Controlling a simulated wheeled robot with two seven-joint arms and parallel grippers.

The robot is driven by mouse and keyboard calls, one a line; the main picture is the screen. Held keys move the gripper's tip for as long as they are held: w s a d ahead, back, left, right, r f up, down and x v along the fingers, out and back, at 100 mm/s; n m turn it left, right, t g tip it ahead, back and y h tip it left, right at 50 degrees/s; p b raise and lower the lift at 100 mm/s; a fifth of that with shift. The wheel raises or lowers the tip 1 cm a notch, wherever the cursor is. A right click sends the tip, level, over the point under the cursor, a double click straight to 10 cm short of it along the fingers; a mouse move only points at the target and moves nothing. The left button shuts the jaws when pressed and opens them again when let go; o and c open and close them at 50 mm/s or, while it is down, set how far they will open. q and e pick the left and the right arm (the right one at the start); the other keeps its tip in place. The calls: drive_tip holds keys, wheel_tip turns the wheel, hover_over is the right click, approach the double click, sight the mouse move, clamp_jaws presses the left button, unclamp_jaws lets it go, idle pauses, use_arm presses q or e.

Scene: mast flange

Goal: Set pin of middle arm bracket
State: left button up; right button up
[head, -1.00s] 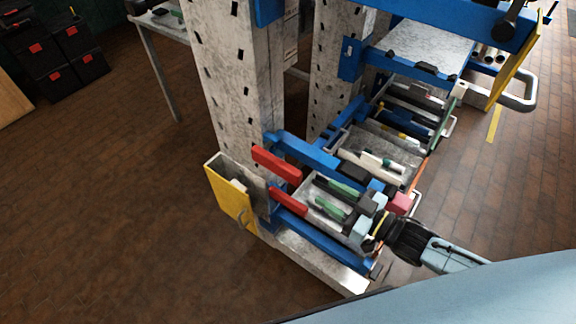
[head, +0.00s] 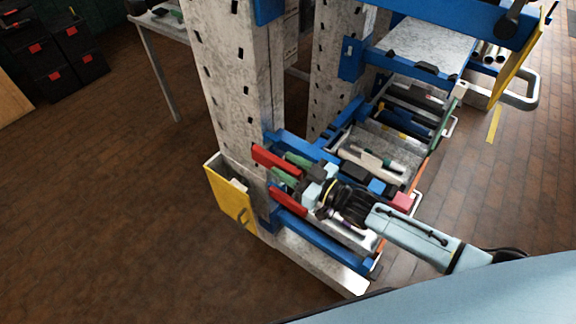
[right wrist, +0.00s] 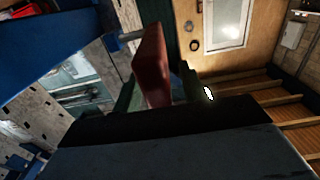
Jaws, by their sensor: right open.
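In the head view a red bar-shaped handle (head: 272,158) sits at the blue bracket arm (head: 300,149) beside the perforated mast. A second red bar (head: 290,201) lies below it at the lower blue bar. My right gripper (head: 289,168) is open, its green fingers on either side of the upper red bar. In the right wrist view a red piece (right wrist: 152,65) stands between the open fingers (right wrist: 158,85), with a short grey rod at its upper left. I cannot tell whether the fingers touch it. My left gripper is out of view.
The grey mast (head: 235,90) rises behind, with a yellow plate (head: 232,195) at its left. The brown floor at the left is clear.

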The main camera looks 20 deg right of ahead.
drive_tip(key=shift+w+a, duration=0.1)
drive_tip(key=shift+c, duration=0.4)
clamp_jaws()
drive_tip(key=w+d, duration=0.1)
drive_tip(key=d, duration=0.1)
drive_tip(key=w+d+b, duration=0.1)
drive_tip(key=w+d, duration=0.1)
drive_tip(key=shift+w+d, duration=0.15)
drive_tip(key=shift+d, duration=0.05)
drive_tip(key=shift+o, duration=0.4)
unclamp_jaws()
drive_tip(key=shift+w, duration=0.1)
drive_tip(key=v, duration=1.3)
drive_tip(key=shift+s+d, duration=0.15)
drive_tip(key=shift+s, duration=0.05)
